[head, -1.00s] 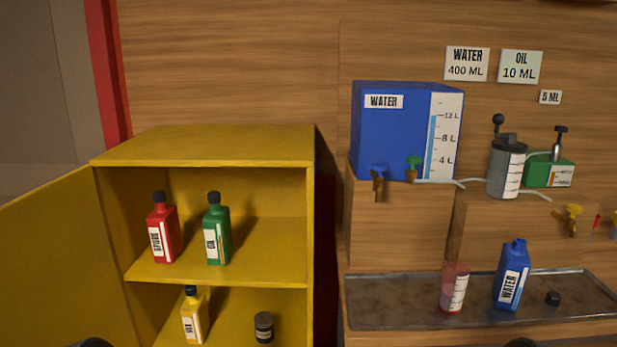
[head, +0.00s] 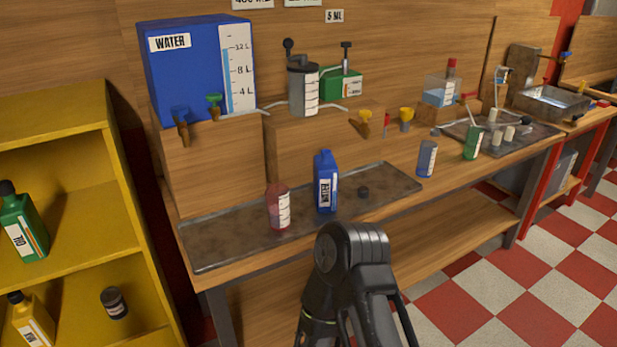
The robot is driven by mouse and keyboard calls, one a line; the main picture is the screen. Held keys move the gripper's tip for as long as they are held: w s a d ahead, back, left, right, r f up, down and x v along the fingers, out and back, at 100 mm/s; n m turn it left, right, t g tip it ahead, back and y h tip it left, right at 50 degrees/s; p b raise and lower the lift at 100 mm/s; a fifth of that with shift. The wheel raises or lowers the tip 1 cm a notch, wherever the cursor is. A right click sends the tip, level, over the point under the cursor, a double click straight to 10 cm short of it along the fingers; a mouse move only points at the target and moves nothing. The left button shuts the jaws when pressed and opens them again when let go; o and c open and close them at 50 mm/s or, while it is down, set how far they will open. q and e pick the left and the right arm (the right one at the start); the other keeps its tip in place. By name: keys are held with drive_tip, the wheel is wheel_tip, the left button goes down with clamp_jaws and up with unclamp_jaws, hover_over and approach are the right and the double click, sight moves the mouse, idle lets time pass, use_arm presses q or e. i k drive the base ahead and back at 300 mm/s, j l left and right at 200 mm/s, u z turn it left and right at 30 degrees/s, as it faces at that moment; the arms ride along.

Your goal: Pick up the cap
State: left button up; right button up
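My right arm shows as a black jointed link at the bottom centre, in front of the bench. Its fingertips are not visible. My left gripper is out of view.
A red-tinted measuring cup (head: 278,208) stands left of the bottle. A blue cup (head: 427,158) stands right of the tray. The blue water tank (head: 190,70) is behind. A yellow cabinet (head: 60,120) stands left; checkered floor is open at right.

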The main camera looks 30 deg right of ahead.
sight(362, 191)
drive_tip(key=z, duration=1.4)
drive_tip(key=l+u, duration=0.1)
drive_tip(key=u, duration=0.7)
drive_tip(key=i+l+u, duration=0.1)
drive_tip(key=l+u, duration=0.95)
drive_tip(key=l, duration=0.2)
drive_tip(key=k+l+u, duration=0.1)
drive_tip(key=l, duration=0.55)
drive_tip(key=k+l, duration=0.1)
drive_tip(key=l, duration=0.55)
drive_tip(key=u, duration=0.05)
